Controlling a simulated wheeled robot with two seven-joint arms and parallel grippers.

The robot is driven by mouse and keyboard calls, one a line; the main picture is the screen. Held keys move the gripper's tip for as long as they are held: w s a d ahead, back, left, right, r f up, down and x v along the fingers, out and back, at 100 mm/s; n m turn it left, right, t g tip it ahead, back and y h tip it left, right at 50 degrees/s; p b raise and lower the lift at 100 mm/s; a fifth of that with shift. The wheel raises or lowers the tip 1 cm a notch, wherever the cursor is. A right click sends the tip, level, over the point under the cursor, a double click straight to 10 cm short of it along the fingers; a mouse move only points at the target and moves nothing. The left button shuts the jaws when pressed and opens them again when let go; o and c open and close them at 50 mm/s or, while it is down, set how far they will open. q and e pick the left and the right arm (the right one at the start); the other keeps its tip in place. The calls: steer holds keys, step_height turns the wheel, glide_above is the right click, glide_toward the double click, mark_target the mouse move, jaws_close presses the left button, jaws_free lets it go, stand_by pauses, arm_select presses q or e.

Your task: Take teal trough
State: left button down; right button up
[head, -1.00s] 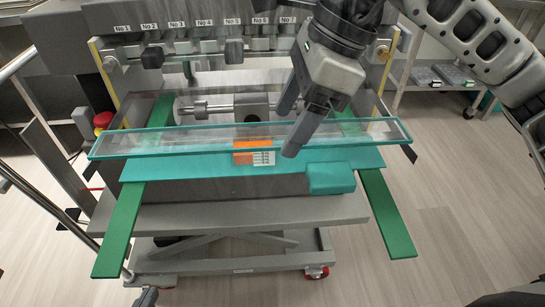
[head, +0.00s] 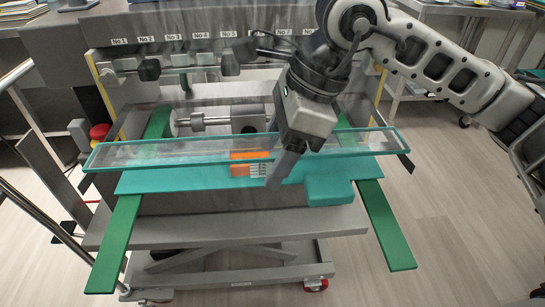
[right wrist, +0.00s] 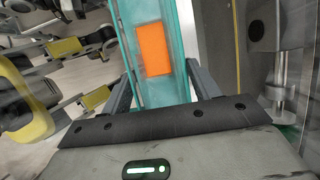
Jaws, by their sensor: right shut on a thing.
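The teal trough (head: 180,152) is a long, shallow, clear tray with a teal rim. It lies crosswise on the front of the depositor, with an orange and white label (head: 250,163) at its middle. My right gripper (head: 276,165) reaches down over the trough just right of the label and is shut on it. In the right wrist view the trough (right wrist: 165,92) runs between the two fingers, with the orange label ahead of them. The gripper hides part of the front rim. My left gripper does not show in the head view.
A teal plate (head: 180,182) with a teal block (head: 328,190) lies below the trough. Green rails (head: 115,240) stick out toward me on both sides. Numbered nozzles stand behind. A red button (head: 99,132) and metal handrail are at left.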

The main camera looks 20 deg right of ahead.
steer(key=shift+r, duration=0.65)
steer(key=shift+p+v, duration=0.3)
steer(key=shift+v, duration=0.95)
steer(key=d+r, duration=0.2)
steer(key=r, duration=0.1)
steer(key=d+r, duration=0.2)
steer(key=shift+w+r+p, duration=0.15)
steer(key=shift+r+p, duration=0.1)
steer(key=shift+p, duration=0.05)
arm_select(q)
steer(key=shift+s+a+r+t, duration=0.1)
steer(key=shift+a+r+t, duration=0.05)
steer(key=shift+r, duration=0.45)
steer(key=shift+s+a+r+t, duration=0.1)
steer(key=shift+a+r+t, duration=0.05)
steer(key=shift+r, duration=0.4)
arm_select(e)
steer(key=d+r, duration=0.4)
steer(key=d, duration=0.5)
steer(key=shift+d, duration=0.1)
